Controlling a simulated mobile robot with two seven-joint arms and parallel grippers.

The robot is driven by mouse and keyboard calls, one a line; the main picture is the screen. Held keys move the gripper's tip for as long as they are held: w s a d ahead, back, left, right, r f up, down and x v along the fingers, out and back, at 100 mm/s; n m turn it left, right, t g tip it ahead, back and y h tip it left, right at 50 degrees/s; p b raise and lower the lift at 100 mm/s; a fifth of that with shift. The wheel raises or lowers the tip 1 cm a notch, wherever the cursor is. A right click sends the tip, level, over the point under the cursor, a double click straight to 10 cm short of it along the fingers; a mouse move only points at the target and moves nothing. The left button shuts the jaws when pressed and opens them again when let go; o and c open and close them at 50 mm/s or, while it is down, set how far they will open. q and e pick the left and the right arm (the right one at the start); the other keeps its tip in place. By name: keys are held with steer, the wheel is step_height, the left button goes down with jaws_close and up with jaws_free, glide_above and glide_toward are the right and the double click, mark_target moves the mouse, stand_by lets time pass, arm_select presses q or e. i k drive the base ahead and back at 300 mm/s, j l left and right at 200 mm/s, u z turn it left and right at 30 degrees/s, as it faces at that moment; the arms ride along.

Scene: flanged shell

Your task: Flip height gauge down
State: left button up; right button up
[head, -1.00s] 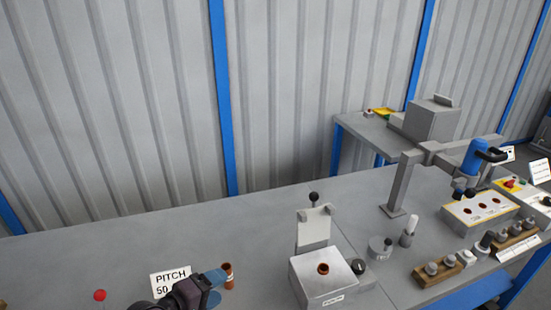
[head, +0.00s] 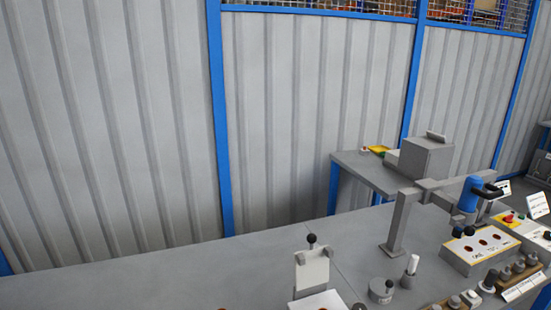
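What looks like the height gauge is a light grey plate (head: 312,272) standing upright, with a black ball knob (head: 312,239) on top. It stands at the back edge of a metal block (head: 318,301), whose top only just shows at the bottom edge of the head view. The rest of the block is cut off. Neither of my grippers is in view.
The grey bench (head: 170,282) is clear to the left of the plate. To the right stand a round grey part (head: 381,290), a white-topped pin (head: 411,267), a grey post with a blue tool (head: 467,195), and a white panel with holes (head: 482,246).

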mark_target(311, 265)
steer(key=k, duration=0.65)
steer(key=u, duration=1.65)
steer(key=k+l, duration=0.1)
steer(key=l, duration=0.35)
steer(key=k+l, duration=0.1)
steer(key=l, duration=0.3)
steer(key=k+l, duration=0.1)
steer(key=l, duration=0.35)
steer(key=k+l, duration=0.1)
steer(key=l, duration=0.3)
steer(key=k+l, duration=0.1)
steer(key=l, duration=0.35)
